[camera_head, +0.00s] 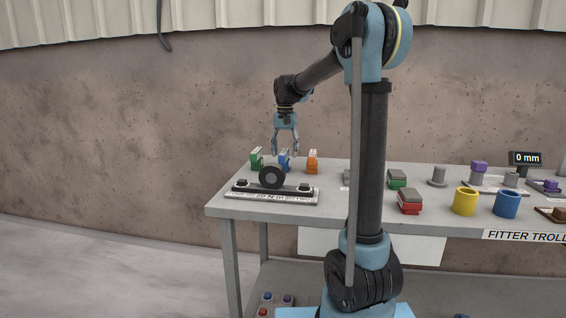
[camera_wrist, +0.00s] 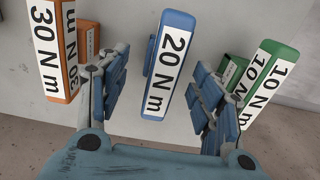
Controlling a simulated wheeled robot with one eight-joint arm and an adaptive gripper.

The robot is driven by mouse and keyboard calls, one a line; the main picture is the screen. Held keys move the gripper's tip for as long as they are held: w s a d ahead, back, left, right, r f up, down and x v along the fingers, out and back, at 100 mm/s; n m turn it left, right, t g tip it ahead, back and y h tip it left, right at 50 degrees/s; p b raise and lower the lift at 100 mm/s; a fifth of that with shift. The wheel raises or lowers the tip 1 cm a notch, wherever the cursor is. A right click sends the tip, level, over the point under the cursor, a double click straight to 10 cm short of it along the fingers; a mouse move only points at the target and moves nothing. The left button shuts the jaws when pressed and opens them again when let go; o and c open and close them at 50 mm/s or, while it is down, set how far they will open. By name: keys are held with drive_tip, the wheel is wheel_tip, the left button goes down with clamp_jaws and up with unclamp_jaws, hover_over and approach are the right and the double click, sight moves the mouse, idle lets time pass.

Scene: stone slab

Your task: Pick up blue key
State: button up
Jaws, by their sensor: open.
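The blue key (camera_wrist: 171,64) is a blue block with a white label reading "20 N m". In the wrist view it lies between the two open fingers of my gripper (camera_wrist: 160,98), apart from both. In the head view the blue key (camera_head: 284,161) stands at the back left of the table, with my gripper (camera_head: 286,152) pointing down right at it. The fingers partly hide it there. My gripper is open and holds nothing.
An orange key (camera_wrist: 54,48) marked "30 N m" is close on the left in the wrist view, and a green key (camera_wrist: 262,80) marked "10 N m" close on the right. In the head view a black round device (camera_head: 272,177) stands in front. Coloured cups (camera_head: 465,201) are further right.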

sight(284, 162)
drive_tip(key=shift+a+f, duration=0.15)
drive_tip(key=shift+f, duration=2.65)
clamp_jaws()
drive_tip(key=shift+r, duration=0.15)
wheel_tip(284, 162, up, 10)
drive_tip(key=shift+f, duration=0.1)
